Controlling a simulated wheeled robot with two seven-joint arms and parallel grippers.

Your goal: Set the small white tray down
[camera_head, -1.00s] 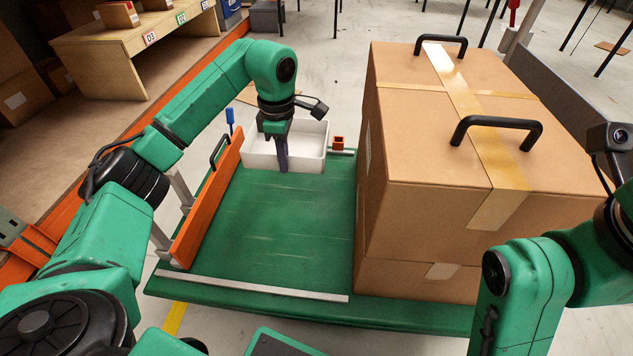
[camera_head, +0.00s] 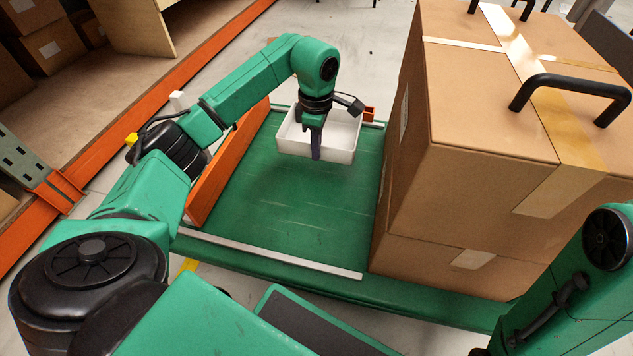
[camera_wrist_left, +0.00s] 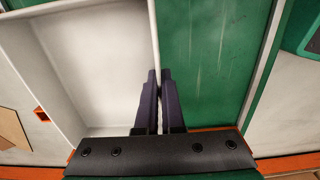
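The small white tray (camera_head: 343,156) is an open, shallow box at the far end of the green cart deck (camera_head: 290,200). My left gripper (camera_head: 316,153) comes down over its near wall. In the left wrist view, the two dark fingers (camera_wrist_left: 158,82) stand on either side of the tray wall (camera_wrist_left: 154,40) and look closed on it. The tray's inside looks empty. I cannot tell whether its underside touches the deck. My right arm shows at the lower right in the head view, but its gripper is out of view.
Large stacked cardboard boxes (camera_head: 480,150) with black handles fill the deck's right side. An orange side panel (camera_head: 228,165) borders the left. A small orange block (camera_head: 369,114) sits at the deck's far edge. The deck in front of the tray is clear.

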